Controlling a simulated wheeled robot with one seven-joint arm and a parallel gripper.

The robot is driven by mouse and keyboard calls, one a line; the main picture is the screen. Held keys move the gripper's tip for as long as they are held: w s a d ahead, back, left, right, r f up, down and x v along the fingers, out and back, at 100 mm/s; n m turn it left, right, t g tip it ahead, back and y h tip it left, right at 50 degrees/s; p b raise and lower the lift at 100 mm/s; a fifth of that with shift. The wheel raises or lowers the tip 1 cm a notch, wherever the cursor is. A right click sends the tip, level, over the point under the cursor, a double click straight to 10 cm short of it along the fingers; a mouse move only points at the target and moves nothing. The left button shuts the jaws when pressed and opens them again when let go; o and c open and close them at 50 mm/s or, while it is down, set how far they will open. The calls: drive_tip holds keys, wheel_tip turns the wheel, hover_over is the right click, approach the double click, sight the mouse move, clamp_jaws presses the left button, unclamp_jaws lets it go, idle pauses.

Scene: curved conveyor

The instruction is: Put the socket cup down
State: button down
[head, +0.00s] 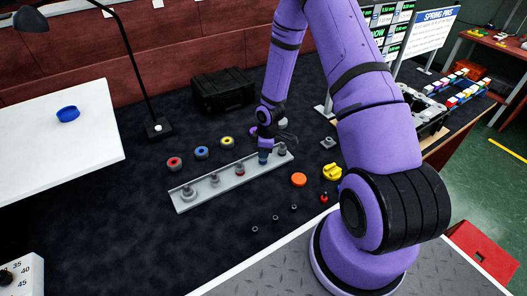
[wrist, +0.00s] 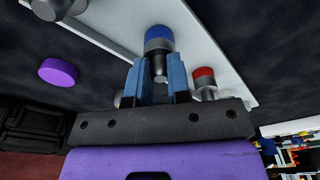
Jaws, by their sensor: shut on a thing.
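My gripper (head: 264,148) is over the right part of a long grey rail (head: 215,186). Its blue fingers (wrist: 160,64) are shut on a metal socket cup with a blue band (wrist: 159,38), which also shows below the fingers in the head view (head: 263,157). The cup appears at the rail; whether it touches the rail or a peg is hidden. A red-banded cup (wrist: 205,82) stands on the rail beside it, also seen in the head view (head: 240,169). Other grey pieces (head: 189,193) stand along the rail.
Red (head: 174,163), blue (head: 201,153) and yellow (head: 227,142) rings lie behind the rail. An orange disc (head: 299,180) and a yellow part (head: 332,172) lie to the right. Small dark nuts (head: 275,217) lie in front. A black case (head: 222,90) stands at the back.

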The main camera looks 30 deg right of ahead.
drive_tip(key=c, duration=1.1)
unclamp_jaws()
drive_tip(key=shift+f, duration=0.1)
